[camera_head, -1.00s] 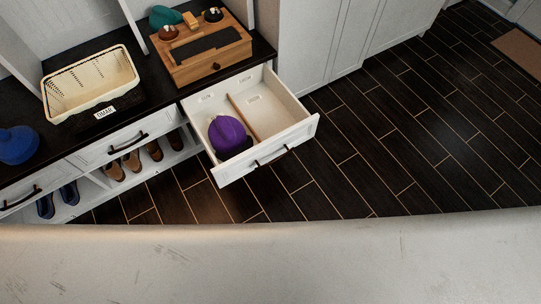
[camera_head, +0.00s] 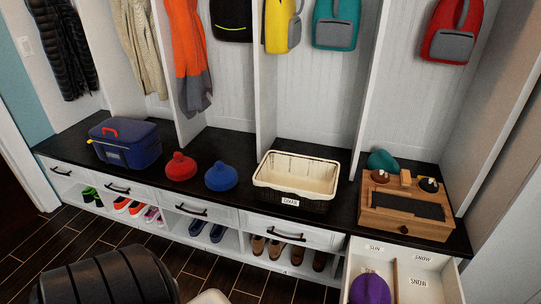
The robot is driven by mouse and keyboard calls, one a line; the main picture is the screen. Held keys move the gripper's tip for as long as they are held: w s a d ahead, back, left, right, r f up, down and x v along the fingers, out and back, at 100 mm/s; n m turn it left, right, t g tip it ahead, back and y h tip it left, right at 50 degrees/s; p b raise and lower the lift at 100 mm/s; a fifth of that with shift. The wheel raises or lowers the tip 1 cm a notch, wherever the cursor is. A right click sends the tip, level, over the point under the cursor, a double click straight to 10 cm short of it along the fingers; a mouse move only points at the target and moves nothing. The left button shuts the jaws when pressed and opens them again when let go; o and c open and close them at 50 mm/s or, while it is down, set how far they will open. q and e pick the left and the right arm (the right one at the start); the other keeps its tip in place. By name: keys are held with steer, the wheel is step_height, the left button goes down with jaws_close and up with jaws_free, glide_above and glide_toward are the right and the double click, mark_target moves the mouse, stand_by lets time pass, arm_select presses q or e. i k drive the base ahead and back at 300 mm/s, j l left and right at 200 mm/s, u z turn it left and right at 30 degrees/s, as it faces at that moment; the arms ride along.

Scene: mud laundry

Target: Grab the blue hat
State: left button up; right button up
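The blue hat (camera_head: 221,176) sits on the black bench top, to the left of the cream basket. A red hat (camera_head: 181,166) sits close to its left, with a small gap between them. A dark ribbed part and a pale rounded part at the bottom left look like my own body. Neither of my grippers shows in the view.
A cream basket (camera_head: 296,176), a blue cooler bag (camera_head: 125,143) and a wooden box (camera_head: 407,207) stand on the bench. An open drawer (camera_head: 428,283) with a purple hat (camera_head: 370,289) juts out at the lower right. Backpacks and coats hang above.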

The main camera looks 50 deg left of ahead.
mark_target(221, 177)
steer(key=u, duration=1.9)
